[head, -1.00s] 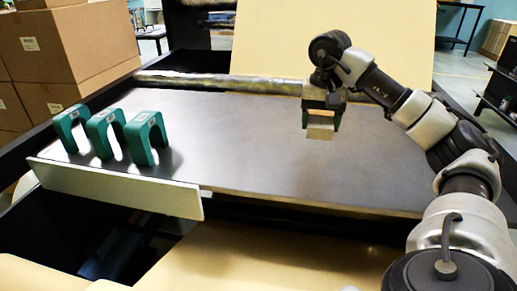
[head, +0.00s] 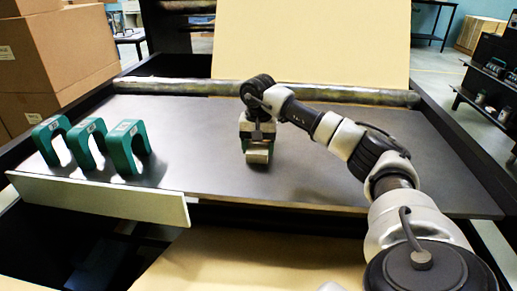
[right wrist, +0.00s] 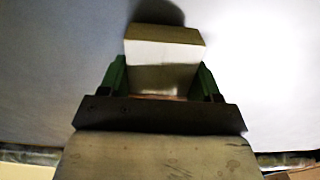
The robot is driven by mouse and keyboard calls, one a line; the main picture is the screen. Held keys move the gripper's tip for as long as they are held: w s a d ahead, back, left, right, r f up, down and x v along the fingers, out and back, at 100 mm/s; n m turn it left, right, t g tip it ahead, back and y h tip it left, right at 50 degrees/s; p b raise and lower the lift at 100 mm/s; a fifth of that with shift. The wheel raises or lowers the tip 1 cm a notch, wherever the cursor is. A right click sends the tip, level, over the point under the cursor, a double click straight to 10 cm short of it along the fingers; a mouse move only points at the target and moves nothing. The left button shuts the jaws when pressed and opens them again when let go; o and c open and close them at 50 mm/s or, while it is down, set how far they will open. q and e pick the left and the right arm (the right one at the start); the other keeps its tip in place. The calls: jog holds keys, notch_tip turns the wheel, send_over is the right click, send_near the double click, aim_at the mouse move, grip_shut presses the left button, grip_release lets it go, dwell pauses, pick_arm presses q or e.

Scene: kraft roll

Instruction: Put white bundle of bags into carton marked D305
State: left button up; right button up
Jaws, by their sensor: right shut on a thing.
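My right gripper (head: 258,148) is over the middle of the dark tabletop, pointing down. It is shut on a pale, block-shaped thing that looks like the white bundle of bags (head: 260,155). In the right wrist view the white bundle (right wrist: 163,50) sits between the green fingers of my right gripper (right wrist: 162,82), its far end sticking out past them. A dark shadow lies just beyond it; I cannot tell whether it touches the tabletop. No carton with a readable D305 mark is in view. My left gripper is not in view.
The dark tabletop (head: 330,175) is clear around the gripper. Three green arches (head: 125,150) stand at its left, behind a white strip (head: 95,198). A long roll (head: 330,95) lies along the back edge, before a tan panel (head: 310,40). Brown cartons (head: 55,55) are stacked at left.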

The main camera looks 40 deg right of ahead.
jog(key=shift+f, duration=0.5)
jog(key=shift+f, duration=0.1)
jog(key=o, duration=1.1)
jog(key=shift+c, duration=0.2)
